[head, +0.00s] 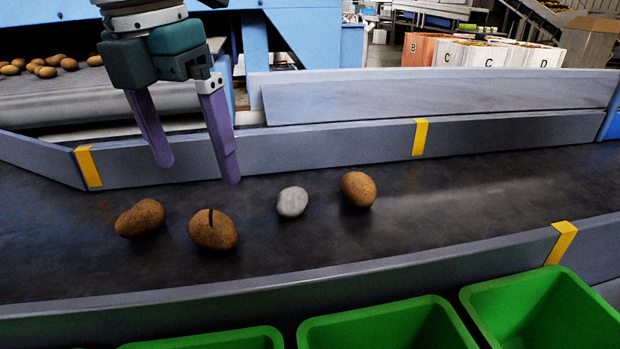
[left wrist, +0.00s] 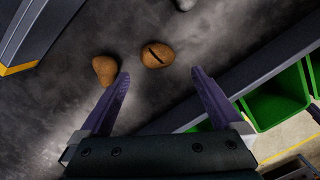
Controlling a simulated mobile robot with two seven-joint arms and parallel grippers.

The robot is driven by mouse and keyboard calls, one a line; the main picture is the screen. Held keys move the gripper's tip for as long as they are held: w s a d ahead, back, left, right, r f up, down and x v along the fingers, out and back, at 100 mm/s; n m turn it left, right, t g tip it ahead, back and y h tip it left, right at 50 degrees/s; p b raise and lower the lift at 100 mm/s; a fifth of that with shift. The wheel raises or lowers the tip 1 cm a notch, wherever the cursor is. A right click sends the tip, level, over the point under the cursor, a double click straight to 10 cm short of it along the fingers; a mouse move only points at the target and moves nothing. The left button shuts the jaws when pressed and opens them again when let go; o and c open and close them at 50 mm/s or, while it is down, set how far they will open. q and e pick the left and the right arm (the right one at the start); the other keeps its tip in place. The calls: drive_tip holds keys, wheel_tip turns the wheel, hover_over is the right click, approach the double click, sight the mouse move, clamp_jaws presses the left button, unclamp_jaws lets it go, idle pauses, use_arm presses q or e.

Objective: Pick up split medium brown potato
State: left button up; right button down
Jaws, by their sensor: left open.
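The split medium brown potato (head: 213,232) lies on the dark belt, with a dark slit in its top. In the left wrist view the split potato (left wrist: 157,54) lies beyond the fingertips, between their lines. My left gripper (head: 203,173) is open and empty, above the belt and behind the split potato in the head view. Its two purple fingers also show in the left wrist view (left wrist: 160,72). A lumpy brown potato (head: 140,218) lies just left of the split one; it shows near the left fingertip in the wrist view (left wrist: 105,70). My right gripper is not in view.
A grey stone-like lump (head: 292,202) and another brown potato (head: 358,190) lie to the right on the belt. Grey side rails (head: 330,143) bound the belt. Green bins (head: 390,325) stand along the near side. The belt's right part is clear.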

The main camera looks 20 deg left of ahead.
use_arm(q)
hover_over(210, 219)
drive_tip(key=f, duration=0.4)
drive_tip(key=shift+s+d+f, duration=0.2)
drive_tip(key=shift+s+f, duration=0.1)
drive_tip(key=shift+s, duration=0.1)
drive_tip(key=f, duration=0.5)
drive_tip(key=shift+w+a+f+b, duration=0.2)
drive_tip(key=shift+w+b, duration=0.1)
drive_tip(key=shift+w, duration=0.05)
drive_tip(key=shift+r, duration=0.1)
drive_tip(key=c, duration=1.2)
